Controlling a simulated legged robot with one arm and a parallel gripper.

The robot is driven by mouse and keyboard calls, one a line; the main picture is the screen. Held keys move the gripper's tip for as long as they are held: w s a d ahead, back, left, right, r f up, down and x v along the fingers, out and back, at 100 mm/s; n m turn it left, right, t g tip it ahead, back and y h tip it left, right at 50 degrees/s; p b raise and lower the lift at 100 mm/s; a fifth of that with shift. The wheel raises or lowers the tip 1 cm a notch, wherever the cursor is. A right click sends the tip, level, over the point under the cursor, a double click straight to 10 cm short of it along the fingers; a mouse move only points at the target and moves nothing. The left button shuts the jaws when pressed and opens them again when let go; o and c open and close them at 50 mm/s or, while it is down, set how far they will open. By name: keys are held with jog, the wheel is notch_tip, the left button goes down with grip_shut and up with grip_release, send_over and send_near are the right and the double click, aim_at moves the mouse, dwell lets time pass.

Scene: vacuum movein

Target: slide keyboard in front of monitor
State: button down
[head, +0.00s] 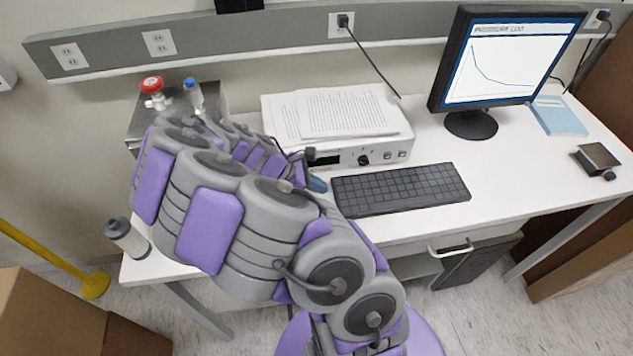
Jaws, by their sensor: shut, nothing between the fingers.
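The dark keyboard (400,189) lies flat on the white desk near its front edge. It is in front of the white instrument and sits to the left of the monitor, slightly tilted in the picture. The black monitor (508,58) stands at the back right on a round base and shows a line graph. My gripper (317,182) is at the left end of the keyboard, shut and empty. I cannot tell if it touches the keyboard. My arm hides part of the gripper and the left part of the desk.
A white instrument (385,152) with stacked papers (345,112) stands behind the keyboard. A blue book (558,116) and a small dark box (597,158) lie at the right. A grey-capped bottle (127,238) stands at the front left. The desk before the monitor is clear.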

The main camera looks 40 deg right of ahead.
aim_at(383, 179)
jog(key=shift+a, duration=0.1)
jog(key=shift+s+r, duration=0.15)
jog(key=s+d+p, duration=0.2)
jog(key=d, duration=0.2)
jog(key=s+d+p, duration=0.3)
jog(key=d, duration=0.2)
jog(key=s+d+p, duration=0.2)
jog(key=d+p, duration=0.1)
jog(key=d, duration=0.1)
jog(key=shift+s+d, duration=0.15)
jog(key=shift+s, duration=0.2)
jog(key=shift+s+d, duration=0.2)
jog(key=shift+d, duration=0.2)
